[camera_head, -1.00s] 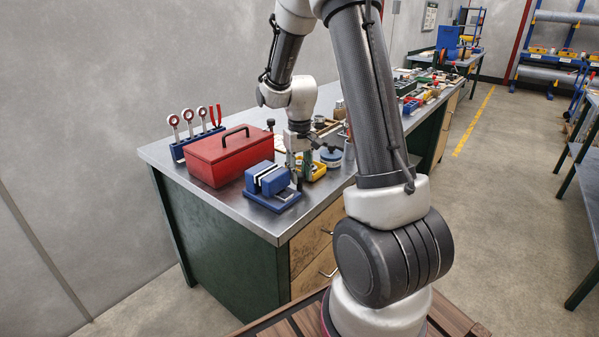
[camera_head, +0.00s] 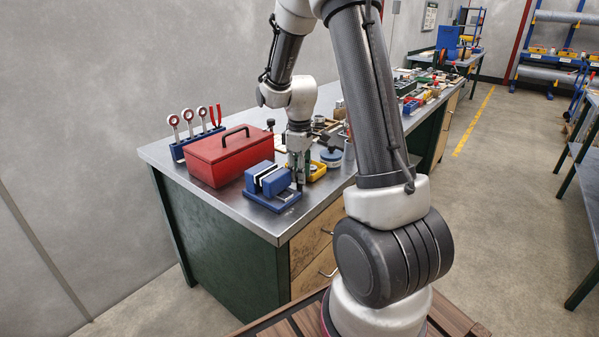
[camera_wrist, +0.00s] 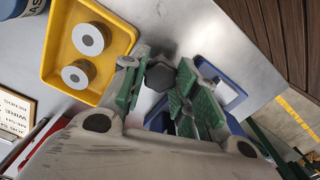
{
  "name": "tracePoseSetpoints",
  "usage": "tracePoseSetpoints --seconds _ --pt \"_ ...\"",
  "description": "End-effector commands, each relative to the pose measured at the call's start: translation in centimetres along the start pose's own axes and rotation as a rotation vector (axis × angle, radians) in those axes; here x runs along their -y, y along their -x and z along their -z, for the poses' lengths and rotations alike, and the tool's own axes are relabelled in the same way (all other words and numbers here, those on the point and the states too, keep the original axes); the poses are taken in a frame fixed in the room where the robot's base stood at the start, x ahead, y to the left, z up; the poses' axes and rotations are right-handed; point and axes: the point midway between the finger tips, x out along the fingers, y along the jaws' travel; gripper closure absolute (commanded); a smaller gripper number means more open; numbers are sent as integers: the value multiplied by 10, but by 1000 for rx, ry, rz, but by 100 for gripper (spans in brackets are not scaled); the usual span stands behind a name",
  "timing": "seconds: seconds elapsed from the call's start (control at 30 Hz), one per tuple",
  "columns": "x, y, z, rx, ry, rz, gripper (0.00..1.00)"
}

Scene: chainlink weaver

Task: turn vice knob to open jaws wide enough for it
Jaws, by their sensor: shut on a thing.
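The blue vice (camera_head: 268,179) sits on the metal workbench near its front edge; its jaws are close together, with a pale strip and a dark line between the blue blocks. Part of its blue base also shows in the wrist view (camera_wrist: 236,84). My gripper (camera_head: 299,184) points down at the vice's right end. In the wrist view its green-padded fingers (camera_wrist: 158,84) are on either side of the dark, many-sided vice knob (camera_wrist: 160,75), and shut on it. In the head view the fingers mostly hide the knob.
A red toolbox (camera_head: 228,155) stands just left of the vice. A yellow tray (camera_wrist: 62,58) with two rolls lies close beside my gripper. A round blue-topped container (camera_head: 331,155) is behind it. The bench's front edge (camera_head: 305,222) is near.

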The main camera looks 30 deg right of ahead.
Motion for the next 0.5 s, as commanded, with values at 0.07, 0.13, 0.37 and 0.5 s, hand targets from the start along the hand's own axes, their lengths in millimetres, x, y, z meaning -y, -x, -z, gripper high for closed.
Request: tracePoseSetpoints --seconds 0.07,0.13,0.37,0.5 --pt "-1 1 1 -2 21 -3 94" --pt "-1 1 1 -2 34 -3 94" --pt "-1 1 1 -2 53 -3 94" --pt "-1 1 1 -2 53 -3 94"
